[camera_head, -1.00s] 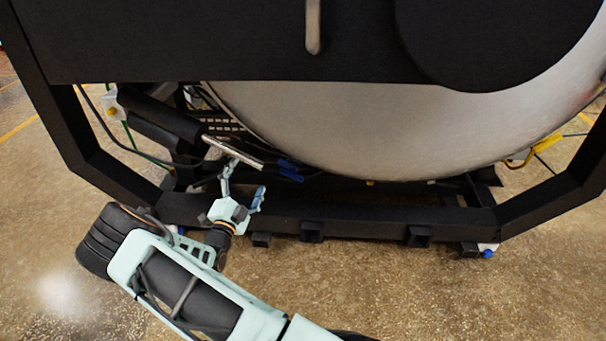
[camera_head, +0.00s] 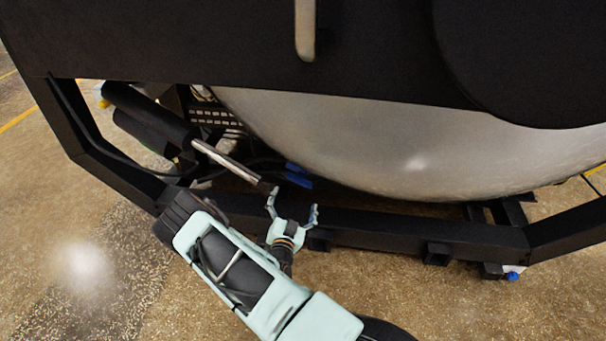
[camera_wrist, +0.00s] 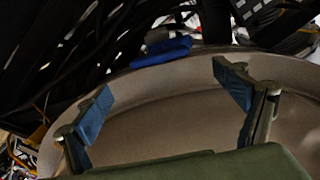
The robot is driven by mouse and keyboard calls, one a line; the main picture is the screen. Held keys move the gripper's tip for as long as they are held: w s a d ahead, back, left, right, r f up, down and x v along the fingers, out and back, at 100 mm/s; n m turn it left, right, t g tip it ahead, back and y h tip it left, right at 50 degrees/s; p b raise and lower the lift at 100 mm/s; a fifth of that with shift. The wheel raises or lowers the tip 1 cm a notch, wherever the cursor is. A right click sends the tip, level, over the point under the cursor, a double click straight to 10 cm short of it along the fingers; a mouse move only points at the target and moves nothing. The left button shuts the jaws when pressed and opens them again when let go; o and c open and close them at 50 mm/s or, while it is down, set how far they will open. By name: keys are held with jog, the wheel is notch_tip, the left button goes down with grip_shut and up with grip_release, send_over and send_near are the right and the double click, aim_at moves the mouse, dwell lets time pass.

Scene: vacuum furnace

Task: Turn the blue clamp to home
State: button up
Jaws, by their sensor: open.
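The blue clamp (camera_head: 298,175) sits low under the rounded grey vessel, just behind the black frame beam. It also shows in the wrist view (camera_wrist: 162,51) as a blue block at the upper middle, beyond the fingertips. My gripper (camera_head: 292,210) is open and empty, with its fingers pointing up toward the clamp and a short gap between them. In the wrist view my gripper (camera_wrist: 168,95) has its two blue-padded fingers spread wide, with the clamp lying between and beyond them. The clamp's mounting is hidden in shadow.
The black frame beam (camera_head: 400,231) runs across below the vessel (camera_head: 370,145). A silver rod with a black cylinder (camera_head: 225,157) slants down to the left of the clamp. Dark cables lie behind it. The speckled floor in front is open.

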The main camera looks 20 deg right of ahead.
aim_at(299, 183)
jog(key=b+x, duration=0.3)
jog(key=x, duration=0.6)
jog(key=shift+w+d, duration=0.5)
jog(key=shift+w, duration=0.15)
jog(key=c, duration=1.2)
